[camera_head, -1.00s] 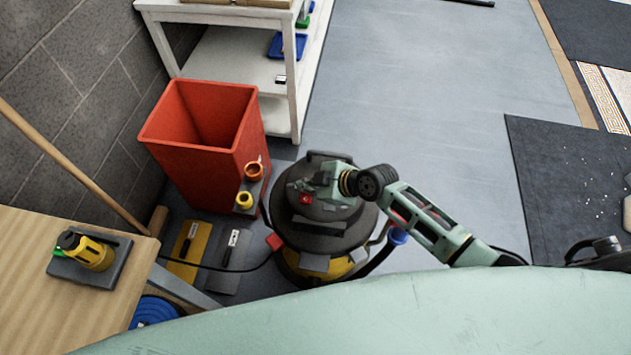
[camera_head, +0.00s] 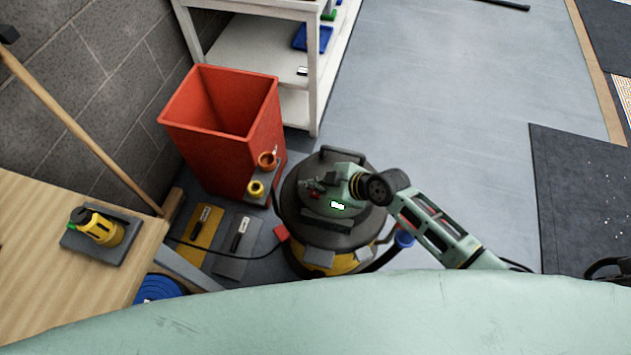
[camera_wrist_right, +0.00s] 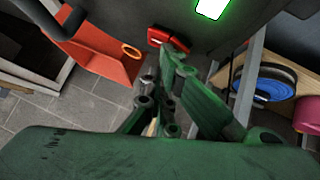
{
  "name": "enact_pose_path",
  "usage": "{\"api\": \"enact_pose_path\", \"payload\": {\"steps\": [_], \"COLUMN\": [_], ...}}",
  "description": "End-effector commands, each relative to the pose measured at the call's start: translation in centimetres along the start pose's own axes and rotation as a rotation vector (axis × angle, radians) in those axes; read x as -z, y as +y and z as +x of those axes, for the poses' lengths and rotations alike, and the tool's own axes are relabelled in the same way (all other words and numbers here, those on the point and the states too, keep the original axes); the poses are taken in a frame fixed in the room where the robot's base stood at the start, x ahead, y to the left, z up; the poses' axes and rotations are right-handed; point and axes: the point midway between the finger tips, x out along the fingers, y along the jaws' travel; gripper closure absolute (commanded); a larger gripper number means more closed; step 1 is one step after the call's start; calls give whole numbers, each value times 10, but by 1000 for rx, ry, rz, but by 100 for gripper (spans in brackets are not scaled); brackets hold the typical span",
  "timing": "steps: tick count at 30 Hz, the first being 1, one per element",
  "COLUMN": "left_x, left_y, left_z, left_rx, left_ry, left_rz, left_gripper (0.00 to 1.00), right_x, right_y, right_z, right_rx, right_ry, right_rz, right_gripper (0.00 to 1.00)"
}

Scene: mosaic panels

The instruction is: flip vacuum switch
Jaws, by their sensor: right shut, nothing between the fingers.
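The vacuum (camera_head: 328,243) stands upright on the floor, with a black round top and a yellow lower body. My right gripper (camera_head: 310,188) is over the vacuum's top, just left of the switch in the head view. Its fingers (camera_wrist_right: 172,50) are shut and empty in the wrist view, with a red part (camera_wrist_right: 168,37) just beyond the tips. Whether they touch the vacuum I cannot tell. My left gripper is not in view.
A red bin (camera_head: 225,130) stands behind the vacuum to the left. A wooden table (camera_head: 40,270) with a yellow tool (camera_head: 98,228) is at the left. A white shelf (camera_head: 250,60) stands at the back. Open floor (camera_head: 440,110) lies to the right.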

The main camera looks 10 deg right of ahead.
Motion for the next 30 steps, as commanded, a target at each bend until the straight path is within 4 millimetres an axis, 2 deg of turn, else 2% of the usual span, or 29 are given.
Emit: {"api": "enact_pose_path", "payload": {"steps": [5,8,21,25,30], "left_x": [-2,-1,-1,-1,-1], "left_y": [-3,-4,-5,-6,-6], "left_z": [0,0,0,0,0], "left_rx": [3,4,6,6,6], "left_ry": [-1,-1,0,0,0], "left_rz": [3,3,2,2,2], "left_gripper": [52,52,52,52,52], "right_x": [-2,-2,-1,0,0], "right_y": [-1,0,0,0,-1], "right_z": [-5,-17,-101,-114,-120], "right_rx": [2,0,0,-1,1], "right_ry": [-3,-3,-3,-2,0], "right_rz": [-1,-1,-3,-1,0], "right_gripper": [100,100,100,100,100]}}
